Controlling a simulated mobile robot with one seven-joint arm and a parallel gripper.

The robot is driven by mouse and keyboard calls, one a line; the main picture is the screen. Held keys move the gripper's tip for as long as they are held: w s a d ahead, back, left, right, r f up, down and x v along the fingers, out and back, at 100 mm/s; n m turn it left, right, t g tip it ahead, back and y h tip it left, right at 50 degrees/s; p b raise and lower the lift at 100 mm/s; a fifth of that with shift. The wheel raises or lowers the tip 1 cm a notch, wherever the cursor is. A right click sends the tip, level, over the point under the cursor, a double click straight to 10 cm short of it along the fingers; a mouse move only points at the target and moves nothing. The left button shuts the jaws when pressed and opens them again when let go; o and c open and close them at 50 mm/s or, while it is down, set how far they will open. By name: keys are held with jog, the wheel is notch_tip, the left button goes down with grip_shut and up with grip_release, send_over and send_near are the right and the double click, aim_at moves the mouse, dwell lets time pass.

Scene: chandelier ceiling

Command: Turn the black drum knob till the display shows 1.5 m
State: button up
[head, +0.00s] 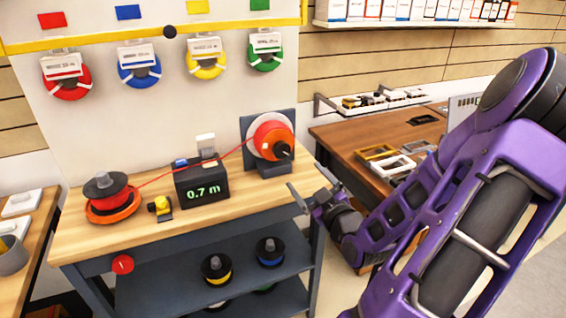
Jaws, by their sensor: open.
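The black drum knob (283,151) sticks out from the front of a red drum (268,136) with a pale rim, on a dark stand at the right end of the wooden bench. The display (202,187) is a black box at the bench's middle and reads 0.7 m in green. A red wire (151,180) runs from a red spool (104,189) on the left, past the display, to the drum. My gripper (309,188) is open and empty, to the right of and below the knob, apart from it, near the bench's right edge.
A small yellow device (160,208) stands on the bench before the wire. Spools, including a blue-banded one (270,251), sit on the shelf below. A brown desk (345,141) with trays stands to the right. Coloured coils hang on the back panel.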

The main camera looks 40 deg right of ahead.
aim_at(282, 151)
jog(key=b+x, duration=0.2)
jog(key=x, duration=1.2)
jog(key=shift+w, duration=0.4)
jog(key=shift+c, duration=0.2)
jog(key=c, duration=1.3)
